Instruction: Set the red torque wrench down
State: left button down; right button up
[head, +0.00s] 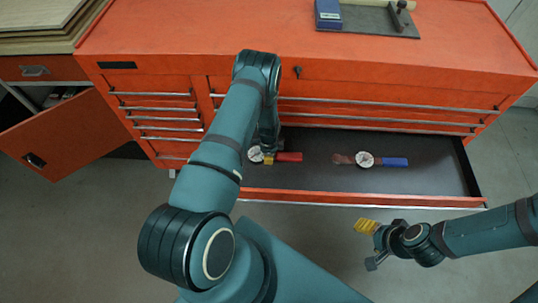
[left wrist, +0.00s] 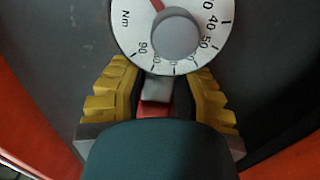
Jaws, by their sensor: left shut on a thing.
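The red torque wrench (head: 289,156) is in the open drawer, its red handle pointing right and its round dial at the left end. My left gripper (head: 268,158) reaches down into the drawer and is shut on this wrench near the dial. In the left wrist view, the white dial (left wrist: 140,38) lies just beyond the yellow fingers, with a grey neck and a bit of red between them. I cannot tell whether the wrench touches the drawer floor. My right gripper (head: 369,246) is open and empty in front of the drawer.
A blue-handled torque wrench (head: 395,162) lies to the right in the drawer (head: 440,178). Bare drawer floor surrounds it. The red cabinet (head: 180,40) rises behind, with a blue box (head: 328,14) on top. An orange door (head: 70,135) stands open at the left.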

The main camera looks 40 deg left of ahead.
pick_arm(q)
jog(key=c, duration=0.8)
grip_release()
jog(key=shift+r, duration=0.25)
notch_tip(320, 180, up, 12)
jog(key=p, duration=0.2)
jog(key=s+d+r+n+h, duration=0.1)
jog(key=s+d+r+n, duration=0.2)
jog(key=d, duration=0.5)
jog(key=s+d+r+n+t+h, duration=0.1)
jog(key=s+d+r+n, duration=0.2)
jog(key=s+d+n, duration=0.3)
jog(key=s+d+r+n+h, duration=0.1)
jog(key=s+d+r+n, duration=0.3)
jog(key=d, duration=0.6)
jog(key=shift+s+t+h, duration=0.4)
jog(key=shift+s, duration=0.4)
jog(key=shift+d+f, duration=0.1)
